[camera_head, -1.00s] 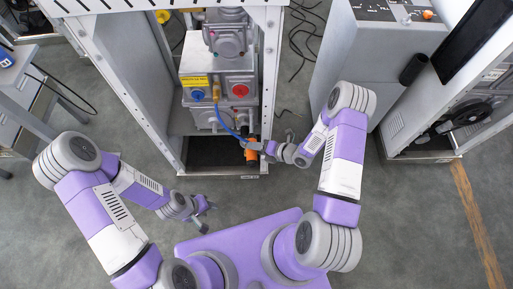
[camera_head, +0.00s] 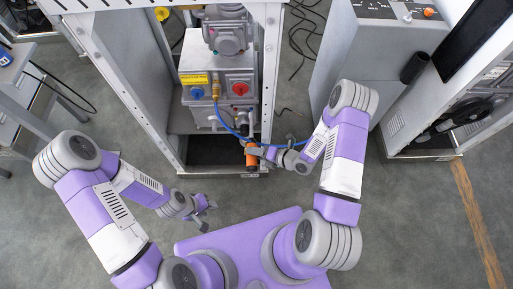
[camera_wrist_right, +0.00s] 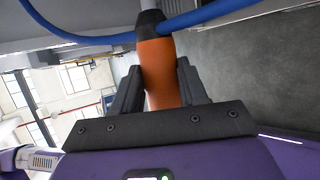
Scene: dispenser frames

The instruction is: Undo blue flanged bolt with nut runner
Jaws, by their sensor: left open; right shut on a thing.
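The orange nut runner (camera_head: 251,159) with a dark end is in front of the dispenser's lower opening. My right gripper (camera_head: 258,151) is shut on it; in the right wrist view the two black fingers (camera_wrist_right: 158,88) press on either side of its orange body (camera_wrist_right: 160,75). A blue round part (camera_head: 197,92), possibly the blue flanged bolt, is on the grey housing's front, above and left of the runner and apart from it. A red round part (camera_head: 240,89) is beside it. My left gripper (camera_head: 205,211) is open and empty, low at the left over the floor.
A blue hose (camera_head: 221,119) runs from a brass fitting on the housing to the runner area and past my right gripper; it also crosses the right wrist view (camera_wrist_right: 215,15). Cabinet side walls (camera_head: 272,80) flank the housing. A grey cabinet (camera_head: 345,75) stands to the right.

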